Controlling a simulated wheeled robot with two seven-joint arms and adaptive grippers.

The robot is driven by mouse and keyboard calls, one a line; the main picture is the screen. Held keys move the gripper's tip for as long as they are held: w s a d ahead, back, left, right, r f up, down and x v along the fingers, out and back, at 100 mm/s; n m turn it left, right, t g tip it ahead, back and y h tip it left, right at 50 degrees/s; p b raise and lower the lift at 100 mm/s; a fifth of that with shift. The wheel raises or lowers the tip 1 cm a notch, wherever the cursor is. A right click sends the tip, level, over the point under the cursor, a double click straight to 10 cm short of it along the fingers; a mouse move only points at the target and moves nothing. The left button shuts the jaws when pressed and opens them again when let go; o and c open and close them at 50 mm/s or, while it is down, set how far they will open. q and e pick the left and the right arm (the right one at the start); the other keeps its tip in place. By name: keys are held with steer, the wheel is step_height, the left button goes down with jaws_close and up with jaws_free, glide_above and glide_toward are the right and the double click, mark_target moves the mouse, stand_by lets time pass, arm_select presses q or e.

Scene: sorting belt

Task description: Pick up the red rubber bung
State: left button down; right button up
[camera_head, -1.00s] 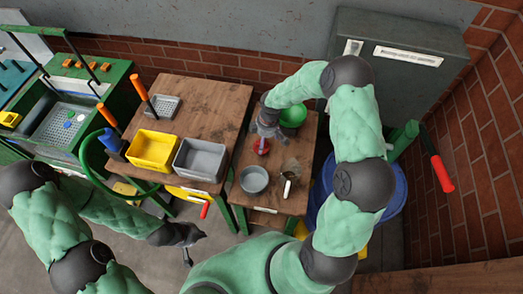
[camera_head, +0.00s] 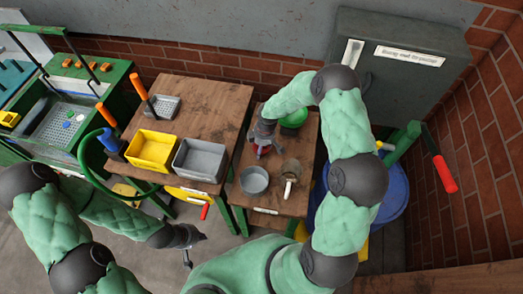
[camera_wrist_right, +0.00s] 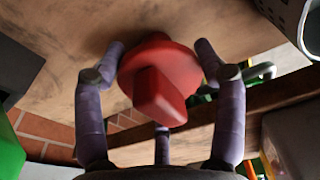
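The red rubber bung (camera_head: 262,152) is on the small wooden table, near its left edge. In the right wrist view the bung (camera_wrist_right: 160,82) shows a round flange with a block-shaped grip pointing toward my palm. My right gripper (camera_head: 262,140) is over it from behind. In the wrist view the right gripper's (camera_wrist_right: 162,58) purple-grey fingers are spread on both sides of the bung, very close to the flange; contact is not clear. My left gripper (camera_head: 188,252) hangs over the floor at lower left, away from the bung, its fingers too small to read.
A green bowl (camera_head: 293,118), a grey round pot (camera_head: 254,180) and a mug-like container (camera_head: 291,170) share the small table. A yellow bin (camera_head: 152,150) and grey bin (camera_head: 200,160) stand on the larger table. A blue barrel (camera_head: 392,190) is to the right.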

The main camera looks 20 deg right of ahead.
steer(key=shift+c, duration=0.6)
steer(key=shift+r, duration=0.5)
step_height(320, 180, up, 2)
steer(key=shift+r+p, duration=0.2)
steer(key=shift+p, duration=0.25)
steer(key=s+a+r+p, duration=0.1)
steer(key=s+a+r, duration=0.2)
steer(key=r, duration=0.3)
steer(key=shift+s+a, duration=0.3)
steer(key=shift+a, duration=0.2)
steer(key=s+a+r, duration=0.1)
steer(key=s+a, duration=0.1)
steer(key=s+a+r, duration=0.1)
steer(key=s+a, duration=0.1)
steer(key=s+a+r, duration=0.1)
steer(key=s+a, duration=0.1)
steer(key=shift+a+r, duration=0.15)
steer(key=shift+r, duration=0.15)
